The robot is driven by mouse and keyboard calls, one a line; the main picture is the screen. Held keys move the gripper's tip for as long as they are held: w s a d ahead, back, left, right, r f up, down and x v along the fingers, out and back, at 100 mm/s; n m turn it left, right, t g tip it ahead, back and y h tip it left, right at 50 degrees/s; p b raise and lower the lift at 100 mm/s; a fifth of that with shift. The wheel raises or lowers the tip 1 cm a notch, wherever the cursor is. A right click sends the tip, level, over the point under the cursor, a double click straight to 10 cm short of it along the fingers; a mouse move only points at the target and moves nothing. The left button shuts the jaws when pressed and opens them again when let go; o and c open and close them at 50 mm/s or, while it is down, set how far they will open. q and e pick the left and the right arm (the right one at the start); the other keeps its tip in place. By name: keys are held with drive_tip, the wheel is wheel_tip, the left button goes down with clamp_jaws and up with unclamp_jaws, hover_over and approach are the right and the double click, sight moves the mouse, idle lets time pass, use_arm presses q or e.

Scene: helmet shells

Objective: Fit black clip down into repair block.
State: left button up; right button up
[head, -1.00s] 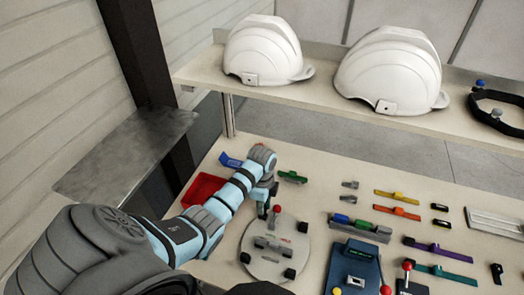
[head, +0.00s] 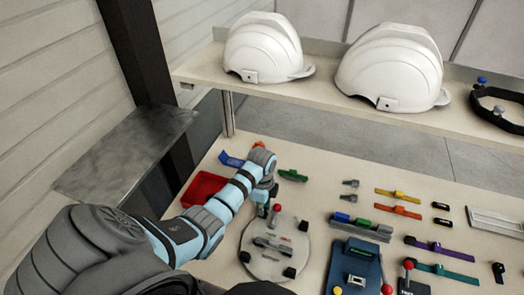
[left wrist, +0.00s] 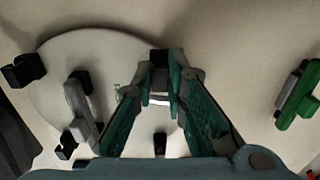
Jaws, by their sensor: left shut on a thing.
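My left gripper (head: 264,208) is low at the upper left edge of a round grey plate (head: 262,268). In the left wrist view its fingers (left wrist: 160,80) are closed together on a small dark piece (left wrist: 158,57), apparently the black clip, mostly hidden by the fingers. A grey bar-like block (head: 272,243) lies on the plate, possibly the repair block. The bar also shows in the left wrist view (left wrist: 80,112), left of the fingers and apart from them. I cannot tell whether the held piece touches anything. My right gripper is not in view.
A blue fixture (head: 357,262) and a rack of coloured pieces (head: 361,227) stand right. White helmets (head: 262,45) sit on the shelf.

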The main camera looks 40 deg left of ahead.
use_arm(q)
drive_tip(key=shift+f, duration=0.4)
drive_tip(key=o, duration=0.8)
drive_tip(key=shift+r, duration=0.1)
wheel_tip(320, 180, up, 7)
drive_tip(key=shift+r, duration=0.2)
drive_tip(key=shift+f, duration=0.1)
